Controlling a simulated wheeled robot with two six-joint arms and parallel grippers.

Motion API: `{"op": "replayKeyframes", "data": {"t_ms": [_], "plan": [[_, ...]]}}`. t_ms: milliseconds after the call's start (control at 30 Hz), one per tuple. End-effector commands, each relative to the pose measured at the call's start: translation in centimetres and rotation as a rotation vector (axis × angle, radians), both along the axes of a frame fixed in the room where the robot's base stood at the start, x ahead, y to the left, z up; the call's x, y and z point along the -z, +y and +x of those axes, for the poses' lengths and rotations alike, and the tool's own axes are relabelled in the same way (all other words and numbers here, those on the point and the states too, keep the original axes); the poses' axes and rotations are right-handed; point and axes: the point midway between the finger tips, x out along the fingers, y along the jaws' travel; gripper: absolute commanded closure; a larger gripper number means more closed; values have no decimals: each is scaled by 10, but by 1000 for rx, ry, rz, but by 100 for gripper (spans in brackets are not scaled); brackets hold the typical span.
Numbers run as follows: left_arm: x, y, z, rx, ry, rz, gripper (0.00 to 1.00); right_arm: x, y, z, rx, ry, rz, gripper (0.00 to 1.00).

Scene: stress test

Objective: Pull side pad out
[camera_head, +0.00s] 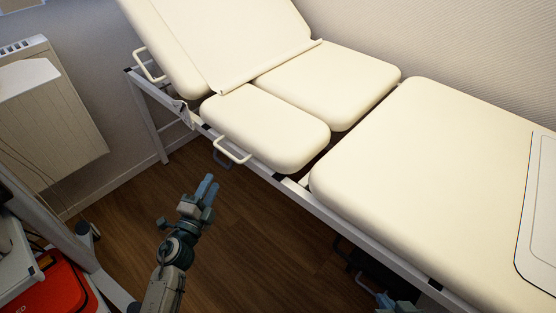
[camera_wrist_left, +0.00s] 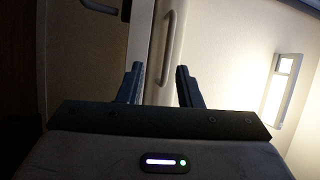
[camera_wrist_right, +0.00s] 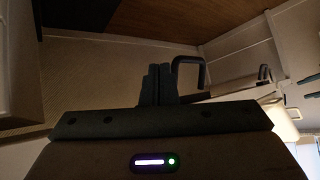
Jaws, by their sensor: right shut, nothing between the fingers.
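The side pad (camera_head: 265,128) is a cream cushion on the near side of a treatment table, with a pale loop handle (camera_head: 233,150) on its front edge. My left gripper (camera_head: 208,186) is in front of and below this handle, apart from it. In the left wrist view my left gripper (camera_wrist_left: 159,78) is open and empty, and a pale handle (camera_wrist_left: 169,45) shows beyond the gap between its fingers. My right gripper (camera_wrist_right: 157,86) is shut and empty in the right wrist view; in the head view only part of that arm shows at the bottom edge.
The table's metal frame rail (camera_head: 335,220) runs beneath the pads. A large cream pad (camera_head: 430,160) lies to the right and a raised backrest (camera_head: 220,40) behind. A red case (camera_head: 60,290) is at lower left. A dark bent bar (camera_wrist_right: 188,72) shows near my right fingers. Wooden floor is open between.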

Motion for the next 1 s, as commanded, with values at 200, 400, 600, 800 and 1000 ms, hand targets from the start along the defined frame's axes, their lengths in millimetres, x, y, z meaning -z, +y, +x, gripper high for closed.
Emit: {"op": "replayKeyframes", "data": {"t_ms": [200,400,600,800,1000], "plan": [[-17,-9,10,21,-49,48,68,-17,2,-2,-8,-12,1,100],[-23,-18,43,20,-48,45,68,-20,0,-4,-17,31,-21,100],[-28,-27,78,21,-45,44,68,-20,-2,-5,-21,54,-34,100],[-30,-32,98,20,-45,45,68,-19,-2,-5,-21,54,-34,100],[-30,-34,103,20,-43,46,68,-19,-2,-5,-21,54,-34,100]]}}
